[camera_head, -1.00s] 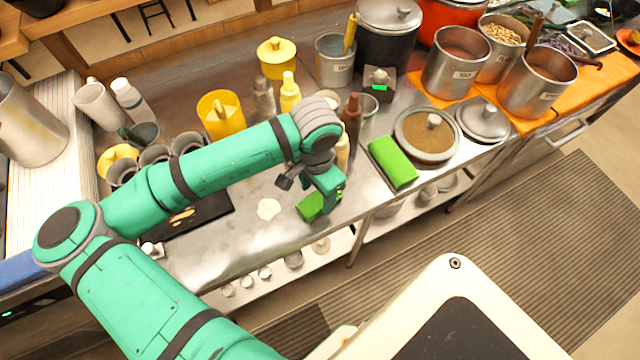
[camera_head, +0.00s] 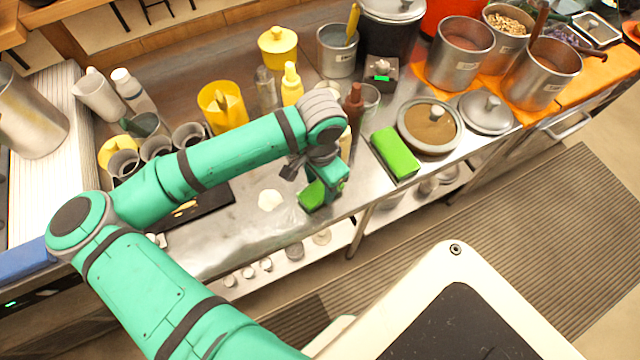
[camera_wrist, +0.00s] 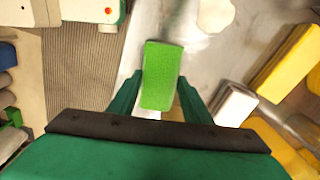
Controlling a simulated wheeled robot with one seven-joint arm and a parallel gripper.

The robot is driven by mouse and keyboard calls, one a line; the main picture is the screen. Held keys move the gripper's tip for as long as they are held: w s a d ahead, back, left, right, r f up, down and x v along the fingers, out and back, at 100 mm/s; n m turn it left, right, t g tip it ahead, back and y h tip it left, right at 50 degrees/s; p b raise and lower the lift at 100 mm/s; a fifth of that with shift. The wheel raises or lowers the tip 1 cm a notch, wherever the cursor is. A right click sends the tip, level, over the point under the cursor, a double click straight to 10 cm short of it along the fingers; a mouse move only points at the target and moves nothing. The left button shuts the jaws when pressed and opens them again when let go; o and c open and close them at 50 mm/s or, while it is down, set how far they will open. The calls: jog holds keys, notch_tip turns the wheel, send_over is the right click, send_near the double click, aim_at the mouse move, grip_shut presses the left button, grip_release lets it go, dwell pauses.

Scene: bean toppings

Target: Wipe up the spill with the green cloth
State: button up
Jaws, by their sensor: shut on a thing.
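A green cloth (camera_head: 312,195) is in my gripper (camera_head: 330,190) close to the front edge of the steel counter. In the wrist view the cloth (camera_wrist: 161,75) is a bright green block between the two green fingers of my gripper (camera_wrist: 158,100), which are shut on it. The spill (camera_head: 270,200) is a pale cream patch on the counter, a little left of the cloth in the head view. It also shows at the top of the wrist view (camera_wrist: 215,14). The cloth and the spill are apart. Whether the cloth touches the counter I cannot tell.
A second green block (camera_head: 396,153) lies to the right, beside a round lidded pan (camera_head: 430,127). A black tray (camera_head: 205,208) lies left of the spill. Bottles and a yellow container (camera_head: 221,107) stand behind my arm. The counter's front edge is close to my gripper.

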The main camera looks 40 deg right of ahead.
aim_at(317, 188)
jog(key=shift+a+r, duration=0.1)
jog(key=shift+r, duration=2)
jog(key=shift+w, duration=0.1)
jog(key=shift+w+a+m, duration=0.1)
jog(key=shift+a+m, duration=0.1)
jog(key=shift+m, duration=0.1)
jog(key=w+a+r+m, duration=0.2)
jog(key=w+a+m, duration=0.3)
jog(key=a+m, duration=0.65)
jog(key=shift+n, duration=0.35)
jog(key=shift+w+a+f, duration=0.1)
jog(key=shift+a+f, duration=0.1)
jog(key=shift+f, duration=1.35)
jog(key=shift+w+a+f, duration=0.1)
jog(key=shift+a+f, duration=0.1)
jog(key=shift+f, duration=1.3)
jog(key=shift+f, duration=0.5)
jog(key=shift+d, duration=0.1)
